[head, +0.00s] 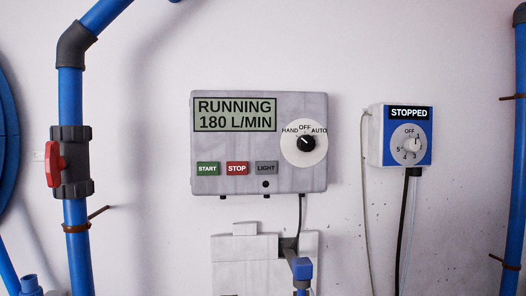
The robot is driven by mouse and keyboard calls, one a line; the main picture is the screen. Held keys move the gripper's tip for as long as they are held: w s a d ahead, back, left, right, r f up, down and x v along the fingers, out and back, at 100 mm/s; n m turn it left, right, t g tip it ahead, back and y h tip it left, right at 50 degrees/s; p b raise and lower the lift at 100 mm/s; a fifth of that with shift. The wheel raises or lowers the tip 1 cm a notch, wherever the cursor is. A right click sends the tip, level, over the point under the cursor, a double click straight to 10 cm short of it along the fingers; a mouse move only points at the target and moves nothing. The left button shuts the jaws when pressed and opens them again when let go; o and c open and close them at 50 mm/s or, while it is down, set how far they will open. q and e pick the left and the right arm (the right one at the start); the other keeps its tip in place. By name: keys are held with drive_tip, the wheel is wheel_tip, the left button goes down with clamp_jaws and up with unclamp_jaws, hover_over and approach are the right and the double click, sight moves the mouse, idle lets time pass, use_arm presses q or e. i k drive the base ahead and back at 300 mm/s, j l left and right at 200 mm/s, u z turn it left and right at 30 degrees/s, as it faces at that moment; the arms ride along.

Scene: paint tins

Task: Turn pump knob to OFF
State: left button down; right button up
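A grey control panel (232,153) hangs on the wall in the head view. Its display (235,115) reads RUNNING 180 L/MIN. The black knob (306,144) sits on a round white dial (318,156) marked HAND, OFF and AUTO. Its white pointer mark slants to the upper left, towards HAND. Below the display are a green START button (207,168), a red STOP button (237,168) and a grey LIGHT button (266,168). Neither of my grippers is in view.
To the right, a smaller blue and white box (376,137) reads STOPPED and has a white knob (411,144) marked OFF and numbers. A blue pipe with a red-handled valve (53,164) runs at left. Another blue pipe (516,190) stands at far right. Cables hang below both boxes.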

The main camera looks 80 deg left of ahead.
sight(306, 143)
drive_tip(key=u, duration=2.5)
